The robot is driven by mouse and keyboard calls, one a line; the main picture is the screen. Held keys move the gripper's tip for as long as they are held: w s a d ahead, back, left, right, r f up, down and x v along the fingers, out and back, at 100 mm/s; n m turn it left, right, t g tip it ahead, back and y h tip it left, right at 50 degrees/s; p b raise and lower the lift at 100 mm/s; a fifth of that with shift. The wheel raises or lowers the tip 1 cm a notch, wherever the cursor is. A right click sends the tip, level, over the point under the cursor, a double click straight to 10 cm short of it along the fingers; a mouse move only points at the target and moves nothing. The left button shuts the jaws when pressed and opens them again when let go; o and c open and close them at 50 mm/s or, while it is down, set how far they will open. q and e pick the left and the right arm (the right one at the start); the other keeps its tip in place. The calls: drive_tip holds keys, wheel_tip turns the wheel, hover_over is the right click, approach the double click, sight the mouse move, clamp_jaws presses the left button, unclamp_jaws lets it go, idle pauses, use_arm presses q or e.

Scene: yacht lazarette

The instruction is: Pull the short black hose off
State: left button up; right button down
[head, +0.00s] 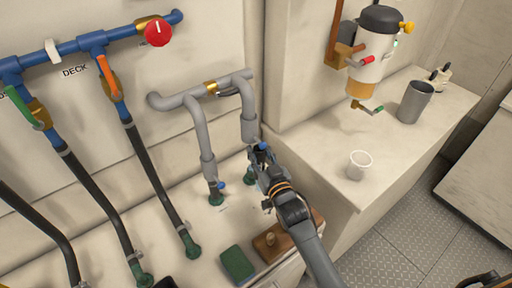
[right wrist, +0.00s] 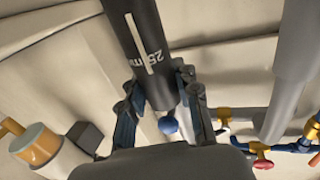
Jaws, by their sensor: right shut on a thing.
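My right gripper (head: 260,164) reaches up from the bottom of the head view to the lower end of the right grey pipe leg (head: 249,125). In the right wrist view, its fingers (right wrist: 160,110) are shut on the short black hose (right wrist: 143,40), a dark tube with a white stripe and a "25 m" marking. A blue knob (right wrist: 168,125) shows just below the hose's end. In the head view the gripper hides most of the hose, so I cannot tell how it sits on its fitting. A green fitting (head: 249,176) shows beside the gripper. My left gripper is not in view.
Another grey pipe leg (head: 208,160) ends at a green fitting on the left. Long black hoses (head: 155,175) run down from the blue manifold (head: 110,37). A green sponge (head: 238,264) lies near my arm. A white cup (head: 359,165) and grey tumbler (head: 415,102) stand on the counter.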

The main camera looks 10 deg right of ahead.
drive_tip(key=shift+s+d+r+p, duration=0.1)
drive_tip(key=shift+s+d+p, duration=0.2)
drive_tip(key=shift+s, duration=0.35)
drive_tip(key=shift+s+d+f+p, duration=0.1)
drive_tip(key=shift+s+d+p, duration=0.15)
drive_tip(key=shift+s, duration=0.4)
drive_tip(key=shift+s+d+r+p, duration=0.1)
drive_tip(key=shift+s+d+p, duration=0.2)
drive_tip(key=shift+s, duration=0.35)
